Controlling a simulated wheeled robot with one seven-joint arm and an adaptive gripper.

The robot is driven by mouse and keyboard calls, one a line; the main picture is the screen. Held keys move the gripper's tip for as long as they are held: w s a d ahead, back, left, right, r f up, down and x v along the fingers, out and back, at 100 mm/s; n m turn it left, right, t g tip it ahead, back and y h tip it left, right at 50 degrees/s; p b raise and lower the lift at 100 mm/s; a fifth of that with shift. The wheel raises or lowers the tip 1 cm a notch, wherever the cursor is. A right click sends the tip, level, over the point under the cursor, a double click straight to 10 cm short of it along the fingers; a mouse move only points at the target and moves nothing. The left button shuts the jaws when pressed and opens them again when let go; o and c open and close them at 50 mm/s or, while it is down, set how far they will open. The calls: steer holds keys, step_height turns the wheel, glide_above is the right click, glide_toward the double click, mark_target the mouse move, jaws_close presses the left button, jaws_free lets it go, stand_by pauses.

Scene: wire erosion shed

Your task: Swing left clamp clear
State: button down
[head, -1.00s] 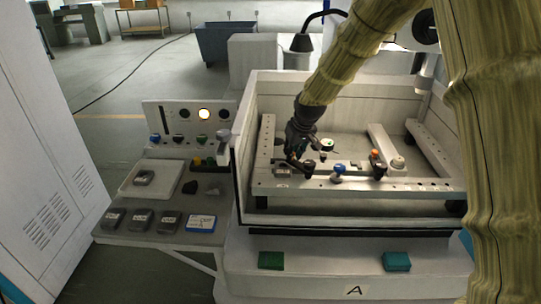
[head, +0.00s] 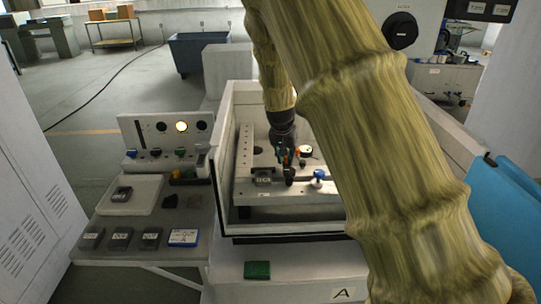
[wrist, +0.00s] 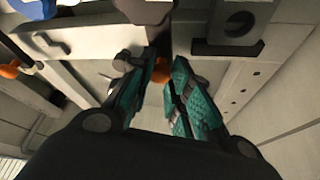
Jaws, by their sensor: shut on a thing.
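My gripper (head: 286,157) is inside the white tank, over the left end of the fixture rail (head: 275,198). In the wrist view its teal-padded fingers (wrist: 162,66) are close together around a small orange piece (wrist: 162,71), apparently the handle of the left clamp. The left clamp's dark body (head: 289,175) stands on the rail just below the gripper. A dark labelled block (head: 263,180) sits to its left. A blue-knobbed clamp (head: 319,176) stands to its right. My arm hides the right part of the rail, and the fingers hide most of the handle.
The tank's white wall (head: 217,185) rises close to the left. A side bench (head: 150,222) carries a tray and dark labelled blocks. A control panel (head: 167,140) with a lit lamp stands behind it. A green pad (head: 257,270) lies on the front ledge.

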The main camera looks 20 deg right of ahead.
steer(key=shift+w+d+r+m, duration=0.1)
steer(key=shift+d+r+m, duration=0.15)
steer(key=shift+m, duration=0.15)
steer(key=c, duration=1.4)
jaws_free()
steer(key=shift+o, duration=0.5)
steer(key=shift+f, duration=0.15)
steer(key=shift+a, duration=0.1)
steer(key=v, duration=1.2)
